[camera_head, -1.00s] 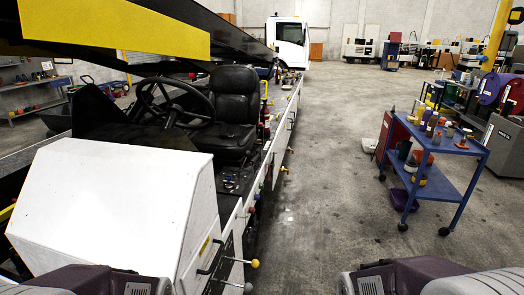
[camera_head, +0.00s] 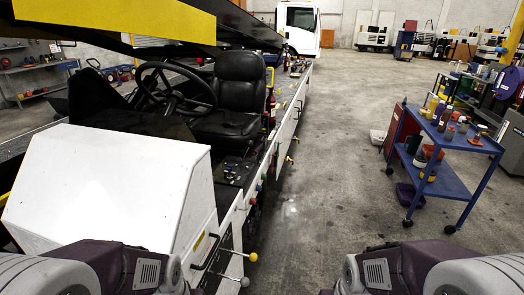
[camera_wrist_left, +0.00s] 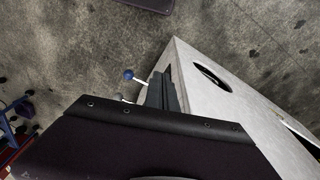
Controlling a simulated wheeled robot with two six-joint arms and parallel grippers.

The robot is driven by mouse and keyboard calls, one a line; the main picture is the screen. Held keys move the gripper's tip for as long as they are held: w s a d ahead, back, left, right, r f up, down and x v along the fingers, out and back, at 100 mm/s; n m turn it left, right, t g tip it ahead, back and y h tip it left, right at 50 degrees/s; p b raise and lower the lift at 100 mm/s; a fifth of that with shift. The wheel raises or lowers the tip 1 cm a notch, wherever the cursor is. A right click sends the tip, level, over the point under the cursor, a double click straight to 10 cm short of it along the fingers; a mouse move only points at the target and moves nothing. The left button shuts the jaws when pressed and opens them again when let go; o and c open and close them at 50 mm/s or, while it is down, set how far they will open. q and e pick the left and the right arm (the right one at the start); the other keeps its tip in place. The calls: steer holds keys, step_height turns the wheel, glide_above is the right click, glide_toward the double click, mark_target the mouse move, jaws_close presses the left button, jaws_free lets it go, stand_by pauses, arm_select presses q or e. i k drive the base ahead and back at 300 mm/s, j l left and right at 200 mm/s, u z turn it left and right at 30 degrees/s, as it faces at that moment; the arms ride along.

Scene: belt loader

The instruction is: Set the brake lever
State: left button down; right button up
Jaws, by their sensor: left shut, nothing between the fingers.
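The belt loader's side panel (camera_head: 224,240) carries levers low at its near corner. One has a yellow knob (camera_head: 253,257); below it is one with a pale grey knob (camera_head: 244,282). I cannot tell which is the brake lever. In the left wrist view, a lever with a blue knob (camera_wrist_left: 129,75) and a pale stub stand out past the loader's edge. My left gripper (camera_wrist_left: 165,92) shows there as dark fingers, shut and empty, beside the white loader body and apart from the blue knob. In the head view only my arm links show; my right gripper is out of view.
The loader's white cover (camera_head: 110,185), steering wheel (camera_head: 175,88) and black seat (camera_head: 240,95) fill the left. A blue trolley (camera_head: 445,180) with bottles stands at the right. The concrete floor (camera_head: 325,190) between them is clear.

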mark_target(257, 149)
steer(key=i+l, duration=0.65)
steer(key=l, duration=0.2)
steer(key=i+l+u, duration=0.1)
steer(key=i+l, duration=0.55)
steer(key=l, duration=0.2)
steer(key=i+l, duration=0.3)
steer(key=l, duration=0.15)
steer(key=i+j, duration=0.2)
steer(key=i, duration=0.45)
steer(key=i+j+u, duration=0.15)
steer(key=i, duration=0.45)
steer(key=i+j, duration=0.1)
steer(key=j, duration=0.2)
